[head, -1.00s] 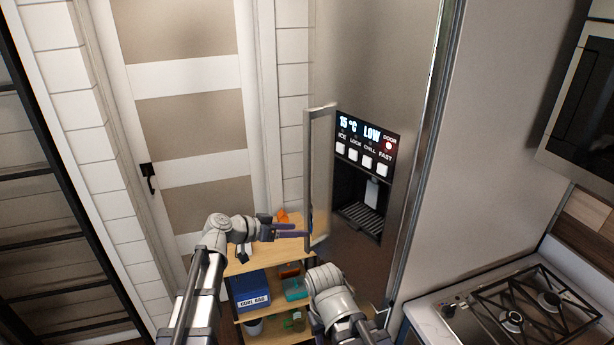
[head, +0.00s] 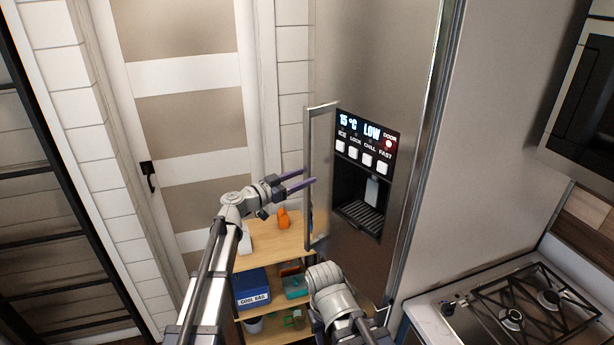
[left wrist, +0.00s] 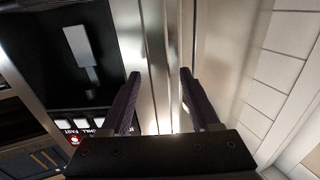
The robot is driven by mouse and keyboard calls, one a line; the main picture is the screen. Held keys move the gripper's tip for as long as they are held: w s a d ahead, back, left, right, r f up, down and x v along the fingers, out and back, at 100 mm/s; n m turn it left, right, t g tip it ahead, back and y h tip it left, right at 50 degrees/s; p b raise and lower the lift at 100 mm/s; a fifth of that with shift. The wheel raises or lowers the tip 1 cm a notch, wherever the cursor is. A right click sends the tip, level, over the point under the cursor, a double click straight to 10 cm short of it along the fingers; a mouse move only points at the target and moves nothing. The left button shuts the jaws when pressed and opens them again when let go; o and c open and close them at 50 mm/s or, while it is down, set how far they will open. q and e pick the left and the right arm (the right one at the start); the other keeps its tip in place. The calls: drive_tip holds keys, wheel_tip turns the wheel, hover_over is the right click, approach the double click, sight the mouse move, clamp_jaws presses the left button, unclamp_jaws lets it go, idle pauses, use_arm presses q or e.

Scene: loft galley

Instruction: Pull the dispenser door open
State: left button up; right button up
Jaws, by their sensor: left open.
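The dispenser door (head: 321,150) is a pale framed panel. It stands out from the fridge front at the left of the dispenser recess (head: 350,187), swung open, with the recess uncovered. My left gripper (head: 309,181) is open at the door's outer left edge, about mid-height. In the left wrist view its two dark fingers (left wrist: 160,85) straddle a pale vertical strip that looks like the door's edge; I cannot tell whether they touch it. The recess (left wrist: 85,50) shows there at the left. My right arm is low in the head view, its fingers hidden.
The button panel (head: 365,144) is above the recess. A gas hob (head: 520,308) is at the lower right.

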use_arm(q)
drive_tip(key=shift+x, duration=1.05)
drive_tip(key=shift+c, duration=0.4)
clamp_jaws()
idle(0.3)
